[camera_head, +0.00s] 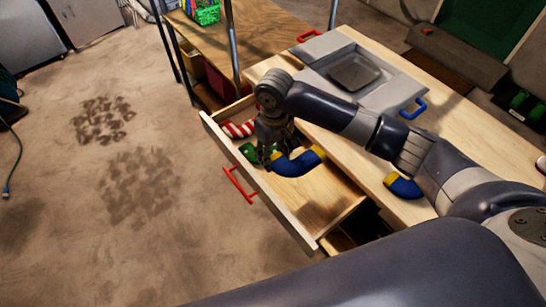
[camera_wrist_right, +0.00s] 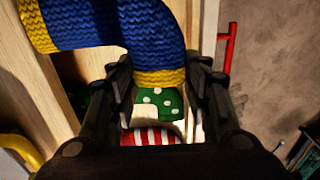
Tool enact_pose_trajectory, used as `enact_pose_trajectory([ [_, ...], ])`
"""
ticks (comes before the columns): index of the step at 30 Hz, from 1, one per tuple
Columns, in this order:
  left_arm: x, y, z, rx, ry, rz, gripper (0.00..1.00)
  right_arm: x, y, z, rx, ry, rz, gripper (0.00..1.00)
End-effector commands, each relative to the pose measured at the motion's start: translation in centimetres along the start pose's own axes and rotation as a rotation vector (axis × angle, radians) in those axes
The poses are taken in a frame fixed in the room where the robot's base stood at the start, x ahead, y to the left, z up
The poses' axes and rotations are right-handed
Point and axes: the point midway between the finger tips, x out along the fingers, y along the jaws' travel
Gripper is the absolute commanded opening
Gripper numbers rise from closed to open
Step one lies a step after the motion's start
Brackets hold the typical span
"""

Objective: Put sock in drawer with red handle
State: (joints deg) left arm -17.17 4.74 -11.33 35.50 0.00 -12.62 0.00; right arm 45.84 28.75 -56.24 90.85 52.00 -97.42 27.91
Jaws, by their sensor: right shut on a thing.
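A blue sock with yellow ends (camera_head: 298,165) is in my right gripper (camera_head: 275,152), which is shut on one end of it. The sock also fills the top of the right wrist view (camera_wrist_right: 150,30). The gripper is over the open drawer (camera_head: 322,212), whose front carries a red handle (camera_head: 239,185). The handle shows in the right wrist view (camera_wrist_right: 229,47). Inside the drawer are red-and-white striped cloth (camera_head: 238,129) and green cloth with white dots (camera_wrist_right: 158,103); I cannot tell whether they are one sock. My left gripper is out of view.
Another blue-and-yellow sock (camera_head: 403,186) lies on the wooden top (camera_head: 465,165). A green basket (camera_head: 207,12) is on the rear table.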

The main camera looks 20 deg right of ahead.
Motion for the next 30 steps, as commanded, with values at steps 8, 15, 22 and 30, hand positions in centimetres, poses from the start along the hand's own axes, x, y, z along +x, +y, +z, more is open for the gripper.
enact_pose_trajectory([
  [8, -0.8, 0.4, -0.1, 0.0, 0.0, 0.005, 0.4, 2.0, 0.2, -0.7, 0.0, -0.005, 0.0, 0.22],
  [15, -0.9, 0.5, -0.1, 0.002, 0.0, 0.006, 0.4, 3.6, 0.2, -0.9, 0.0, 0.001, 0.001, 0.22],
  [22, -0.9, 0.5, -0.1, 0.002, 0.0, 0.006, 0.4, 3.8, 0.2, -0.8, 0.0, 0.0, 0.001, 0.22],
  [30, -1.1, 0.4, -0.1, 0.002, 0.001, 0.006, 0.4, 4.6, 0.1, -0.8, -0.001, 0.0, -0.001, 0.22],
])
